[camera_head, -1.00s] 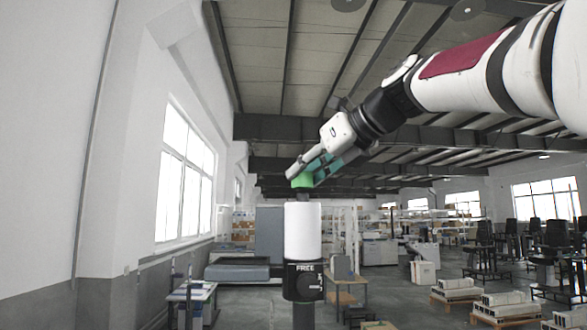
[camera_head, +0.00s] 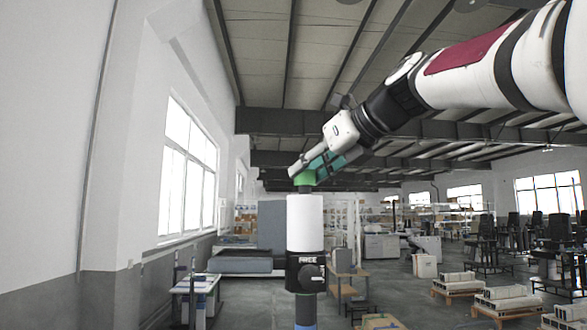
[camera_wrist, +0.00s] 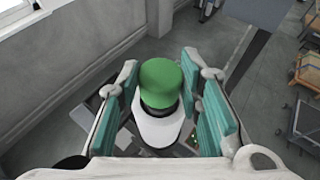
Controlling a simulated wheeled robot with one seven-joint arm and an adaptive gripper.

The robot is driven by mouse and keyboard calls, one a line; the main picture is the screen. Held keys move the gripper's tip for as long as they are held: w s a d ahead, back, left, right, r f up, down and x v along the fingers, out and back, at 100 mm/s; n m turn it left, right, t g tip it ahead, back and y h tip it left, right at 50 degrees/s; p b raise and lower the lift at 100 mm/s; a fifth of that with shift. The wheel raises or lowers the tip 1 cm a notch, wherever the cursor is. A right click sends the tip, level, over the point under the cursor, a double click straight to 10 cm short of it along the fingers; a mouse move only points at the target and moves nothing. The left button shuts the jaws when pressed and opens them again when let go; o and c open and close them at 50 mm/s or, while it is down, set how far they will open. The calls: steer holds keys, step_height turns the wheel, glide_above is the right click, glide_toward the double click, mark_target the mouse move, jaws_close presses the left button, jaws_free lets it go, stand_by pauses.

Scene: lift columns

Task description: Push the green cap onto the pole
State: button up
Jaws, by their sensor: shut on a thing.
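The green cap (camera_head: 304,178) sits at the top of the pole, over a short dark neck. The pole (camera_head: 304,225) stands upright, with a white cylinder above a black collar marked FREE. My gripper (camera_head: 305,172) comes down from the upper right and is shut on the cap. In the wrist view, the cap (camera_wrist: 160,82) shows between the teal finger pads, with the dark neck and white cylinder (camera_wrist: 159,128) below it. I cannot tell how far the cap is seated.
A wall with windows (camera_head: 186,170) runs along the left. A small table (camera_head: 196,287) stands at lower left. Wooden pallets with stacked white pieces (camera_head: 505,298) lie on the floor at right. The space around the pole's top is clear.

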steer(key=shift+f, duration=1.1)
stand_by(2.0)
steer(key=o, duration=1.5)
steer(key=shift+r, duration=0.1)
steer(key=shift+r, duration=0.35)
steer(key=shift+r, duration=0.65)
steer(key=shift+r, duration=2.55)
steer(key=shift+c, duration=0.3)
jaws_close()
